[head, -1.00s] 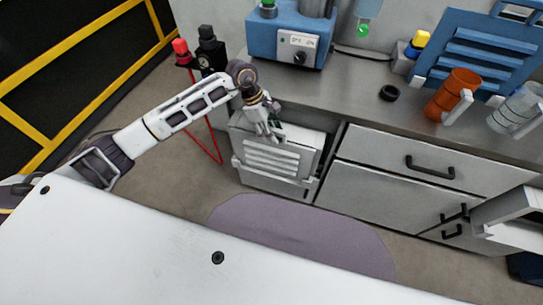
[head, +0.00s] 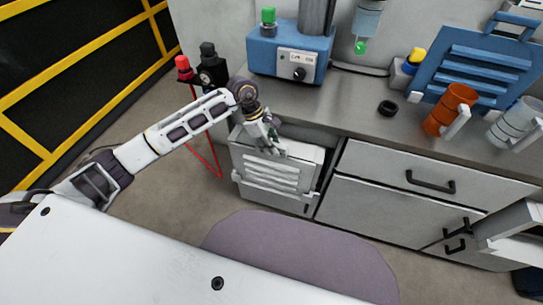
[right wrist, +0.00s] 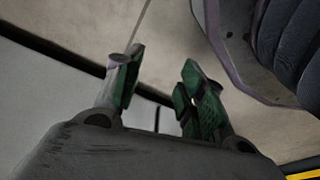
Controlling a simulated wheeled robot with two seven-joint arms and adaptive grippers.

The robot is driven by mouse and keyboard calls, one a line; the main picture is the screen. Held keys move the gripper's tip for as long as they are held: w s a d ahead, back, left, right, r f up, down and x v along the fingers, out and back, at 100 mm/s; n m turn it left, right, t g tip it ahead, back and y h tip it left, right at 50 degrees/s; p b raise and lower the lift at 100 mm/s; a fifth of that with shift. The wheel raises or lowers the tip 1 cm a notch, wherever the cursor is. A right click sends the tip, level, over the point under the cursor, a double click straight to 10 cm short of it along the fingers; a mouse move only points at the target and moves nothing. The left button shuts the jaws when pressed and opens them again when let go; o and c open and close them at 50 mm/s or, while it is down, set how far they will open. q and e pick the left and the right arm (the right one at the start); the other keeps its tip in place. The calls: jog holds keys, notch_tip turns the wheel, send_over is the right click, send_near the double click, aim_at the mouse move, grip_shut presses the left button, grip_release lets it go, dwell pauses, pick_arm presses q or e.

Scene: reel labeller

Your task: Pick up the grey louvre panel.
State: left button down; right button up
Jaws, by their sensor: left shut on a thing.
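The grey louvre panel (head: 270,176), light with several horizontal slats, is at the front of the low cabinet under the left end of the counter in the head view. My left gripper (head: 272,148) is at the panel's top edge and is shut on it. Its fingertips are small and partly hidden there. I cannot tell whether the panel is clear of the cabinet front. My right gripper (right wrist: 158,84) shows in the right wrist view, with its green-padded fingers apart and nothing between them.
The grey counter (head: 345,112) holds a blue machine (head: 290,55), a black ring (head: 388,108), an orange mug (head: 452,108), a clear mug (head: 515,122) and a blue louvred panel (head: 480,68). Drawers (head: 425,175) stand right of the panel. A red-topped stand (head: 184,68) is at left.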

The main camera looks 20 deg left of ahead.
pick_arm(q)
jog(key=shift+r, duration=0.25)
pick_arm(e)
jog(key=shift+r, duration=0.25)
pick_arm(q)
jog(key=shift+r+p, duration=0.1)
jog(key=shift+p, duration=0.25)
jog(key=shift+w+r, duration=0.1)
jog(key=shift+r, duration=0.2)
notch_tip(320, 180, up, 27)
jog(key=p, duration=0.2)
jog(key=shift+r, duration=0.15)
pick_arm(e)
jog(key=s+d+f, duration=0.2)
jog(key=s+f, duration=0.1)
jog(key=f, duration=0.2)
jog(key=shift+d, duration=0.4)
jog(key=shift+s+f, duration=0.1)
jog(key=shift+s, duration=0.05)
